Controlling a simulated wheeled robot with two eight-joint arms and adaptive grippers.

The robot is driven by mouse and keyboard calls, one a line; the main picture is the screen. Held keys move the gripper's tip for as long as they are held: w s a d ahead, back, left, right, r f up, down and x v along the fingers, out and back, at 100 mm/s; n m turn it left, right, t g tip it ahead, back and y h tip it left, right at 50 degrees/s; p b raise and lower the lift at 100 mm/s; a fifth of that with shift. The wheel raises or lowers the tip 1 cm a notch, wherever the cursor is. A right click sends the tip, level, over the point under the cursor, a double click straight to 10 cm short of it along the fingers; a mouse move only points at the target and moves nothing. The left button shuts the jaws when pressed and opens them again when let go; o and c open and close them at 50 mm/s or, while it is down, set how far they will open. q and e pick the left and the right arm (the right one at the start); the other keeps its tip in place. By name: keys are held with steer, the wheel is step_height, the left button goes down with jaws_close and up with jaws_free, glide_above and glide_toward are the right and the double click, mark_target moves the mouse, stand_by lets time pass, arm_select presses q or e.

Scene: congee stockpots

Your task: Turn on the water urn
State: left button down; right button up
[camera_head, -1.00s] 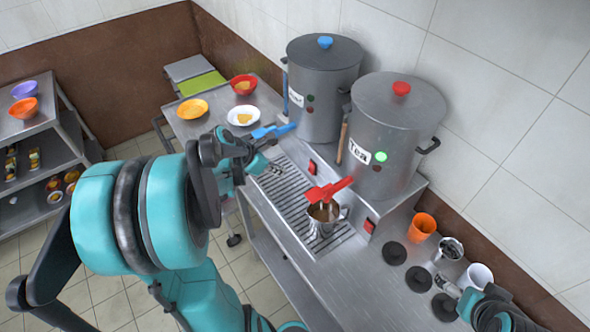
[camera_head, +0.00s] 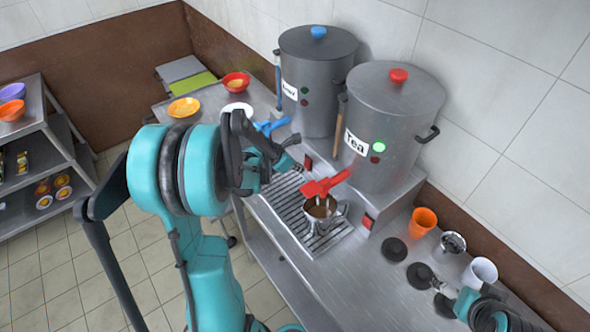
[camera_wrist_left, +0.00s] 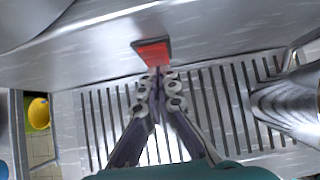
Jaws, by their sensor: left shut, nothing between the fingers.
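The water urn (camera_head: 318,85) is the steel pot with the blue lid knob at the back left. Its label is partly hidden by a handle, and its two small indicator lamps (camera_head: 304,96) look dim. A red switch (camera_head: 308,163) sits on the base front below it; it also shows in the left wrist view (camera_wrist_left: 153,52). My left gripper (camera_head: 293,158) is shut and empty, its tips (camera_wrist_left: 158,76) right in front of the switch's lower edge; I cannot tell if they touch. My right gripper (camera_head: 449,291) is at the lower right, its fingers unclear.
The tea urn (camera_head: 390,125) with a lit green lamp stands to the right, with its own red switch (camera_head: 368,220). A metal cup (camera_head: 322,215) stands on the drip grate (camera_head: 288,200) under a red tap lever (camera_head: 325,184). An orange cup (camera_head: 422,221) and bowls stand nearby.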

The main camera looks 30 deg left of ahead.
arm_select(q)
steer(key=shift+w+d+f+b, duration=0.15)
steer(key=shift+w+b, duration=0.1)
steer(key=shift+b, duration=0.05)
steer(key=shift+r, duration=0.2)
steer(key=shift+r+p, duration=0.7)
